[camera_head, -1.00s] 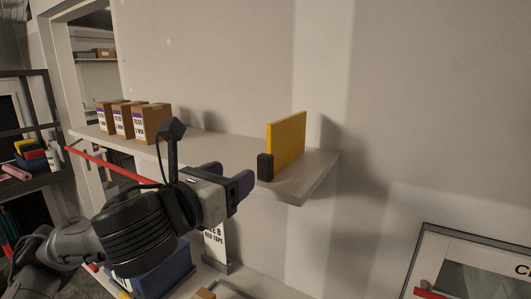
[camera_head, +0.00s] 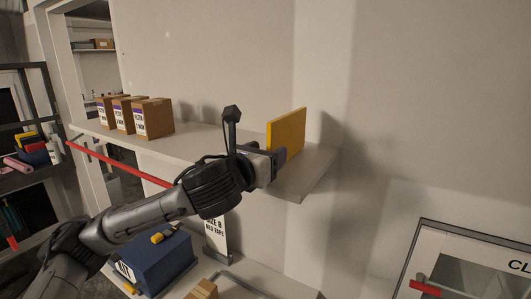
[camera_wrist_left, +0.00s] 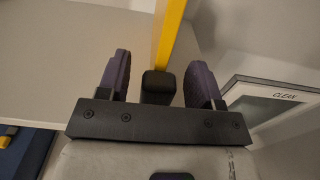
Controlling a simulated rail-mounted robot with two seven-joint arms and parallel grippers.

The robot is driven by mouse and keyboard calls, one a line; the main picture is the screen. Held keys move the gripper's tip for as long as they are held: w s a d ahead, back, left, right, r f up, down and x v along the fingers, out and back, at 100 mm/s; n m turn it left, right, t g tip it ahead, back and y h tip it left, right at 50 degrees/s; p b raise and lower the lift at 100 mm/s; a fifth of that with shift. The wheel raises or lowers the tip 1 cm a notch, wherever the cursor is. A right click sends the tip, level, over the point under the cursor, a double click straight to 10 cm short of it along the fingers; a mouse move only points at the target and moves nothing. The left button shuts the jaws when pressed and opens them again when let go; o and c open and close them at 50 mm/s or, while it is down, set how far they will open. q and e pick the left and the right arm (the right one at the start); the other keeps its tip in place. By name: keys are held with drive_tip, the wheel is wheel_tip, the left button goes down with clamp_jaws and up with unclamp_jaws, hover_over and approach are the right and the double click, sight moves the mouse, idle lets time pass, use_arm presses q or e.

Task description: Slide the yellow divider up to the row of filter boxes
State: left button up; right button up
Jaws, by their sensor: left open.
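The yellow divider (camera_head: 287,130) stands upright on the shelf (camera_head: 205,147) near its right end. The row of brown filter boxes (camera_head: 153,118) stands at the shelf's left part, well apart from the divider. My left gripper (camera_head: 275,160) is at the divider's front edge. In the left wrist view, my open left gripper (camera_wrist_left: 159,82) has its purple fingers on either side of the divider's black handle (camera_wrist_left: 158,84), with gaps on both sides. The yellow panel (camera_wrist_left: 170,35) rises beyond the handle. In the head view the gripper hides the handle. My right gripper is not in view.
The shelf between boxes and divider is clear. A red bar (camera_head: 118,165) runs along the shelf's front left. Below are a blue kit box (camera_head: 150,262) and a size-labelled tape sign (camera_head: 217,240). A framed "CLEAN" panel (camera_head: 475,262) is at lower right.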

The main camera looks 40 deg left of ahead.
use_arm(q)
drive_tip(key=shift+c, duration=0.4)
clamp_jaws()
